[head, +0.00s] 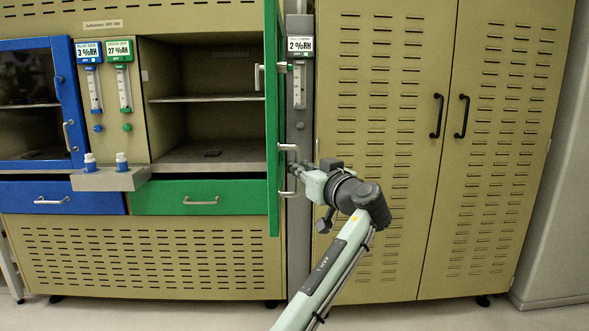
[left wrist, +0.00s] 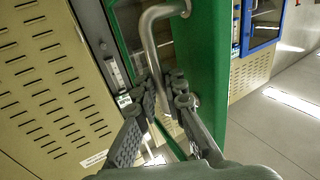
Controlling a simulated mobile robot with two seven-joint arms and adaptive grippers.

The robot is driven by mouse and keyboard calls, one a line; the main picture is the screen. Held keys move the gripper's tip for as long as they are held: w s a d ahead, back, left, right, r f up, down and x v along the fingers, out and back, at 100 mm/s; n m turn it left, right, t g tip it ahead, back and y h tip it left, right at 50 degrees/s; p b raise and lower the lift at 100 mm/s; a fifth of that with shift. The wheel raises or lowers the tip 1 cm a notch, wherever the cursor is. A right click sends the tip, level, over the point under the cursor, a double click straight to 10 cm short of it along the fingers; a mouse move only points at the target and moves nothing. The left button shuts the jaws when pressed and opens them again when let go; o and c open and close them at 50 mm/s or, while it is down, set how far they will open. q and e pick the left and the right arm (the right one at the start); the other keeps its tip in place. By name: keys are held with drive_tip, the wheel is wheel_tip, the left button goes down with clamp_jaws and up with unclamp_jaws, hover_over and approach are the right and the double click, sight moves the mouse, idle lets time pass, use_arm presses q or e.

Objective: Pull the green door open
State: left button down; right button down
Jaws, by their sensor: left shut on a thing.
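The green door (head: 272,110) stands swung outward, seen nearly edge-on in the head view, with the cabinet compartment (head: 207,110) behind it exposed. In the left wrist view the green door (left wrist: 200,50) is to the right of its metal handle (left wrist: 148,35). That handle (head: 289,147) sticks out to the right of the door in the head view. My left gripper (head: 300,174) is at the handle's lower part. The left wrist view shows my left gripper (left wrist: 163,98) with its fingers closed around the handle bar. My right gripper is in neither view.
A blue-framed door (head: 70,100) is shut at the left. A blue drawer (head: 62,198) and a green drawer (head: 200,198) are shut below. A small ledge (head: 110,181) with two knobs juts out. A tan cabinet (head: 380,100) with black handles stands right.

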use_arm(q)
drive_tip(key=shift+a, duration=0.1)
drive_tip(key=c, duration=1.6)
unclamp_jaws()
drive_tip(key=shift+w, duration=0.1)
drive_tip(key=v, duration=1.2)
